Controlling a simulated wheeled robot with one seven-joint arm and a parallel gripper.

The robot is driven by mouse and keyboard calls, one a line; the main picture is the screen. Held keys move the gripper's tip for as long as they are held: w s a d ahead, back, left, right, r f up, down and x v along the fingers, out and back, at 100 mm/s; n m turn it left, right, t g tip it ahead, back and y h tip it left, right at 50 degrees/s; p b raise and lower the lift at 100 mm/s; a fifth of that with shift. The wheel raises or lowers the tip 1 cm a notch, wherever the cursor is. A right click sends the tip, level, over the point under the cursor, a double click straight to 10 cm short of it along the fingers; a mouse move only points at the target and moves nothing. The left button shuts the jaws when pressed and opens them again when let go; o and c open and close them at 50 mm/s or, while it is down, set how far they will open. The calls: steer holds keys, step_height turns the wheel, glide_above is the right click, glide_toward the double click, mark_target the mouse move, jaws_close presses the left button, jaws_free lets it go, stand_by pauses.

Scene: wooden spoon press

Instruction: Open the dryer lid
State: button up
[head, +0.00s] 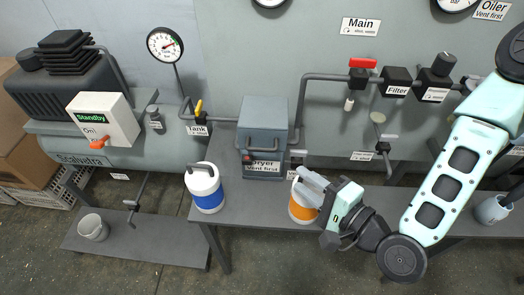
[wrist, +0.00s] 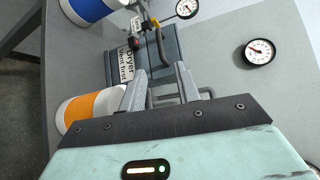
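The dryer (head: 263,138) is a grey-blue box on the bench against the wall panel, labelled "Dryer, Vent first". Its lid (head: 264,108) appears closed on top. A small red-and-dark fitting (head: 247,158) sits at its lower left. In the wrist view the dryer (wrist: 170,45) lies sideways beyond the fingers, partly hidden by them. My gripper (head: 305,182) is to the right of and nearer than the dryer, apart from it, over the orange-banded container. In the wrist view my gripper (wrist: 162,88) has its two fingers spread, with nothing visibly held.
A white container with an orange band (head: 301,208) stands close under my gripper. A blue-banded one (head: 205,188) stands left of the dryer. Pipes with a yellow-handled tank valve (head: 198,108) and a red-handled main valve (head: 362,64) run along the wall. A gauge (head: 165,45) stands left.

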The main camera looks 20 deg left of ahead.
mark_target(259, 148)
steer(key=b+x, duration=0.5)
steer(key=x, duration=1)
steer(key=shift+a+b, duration=0.2)
steer(key=shift+b, duration=0.2)
jaws_close()
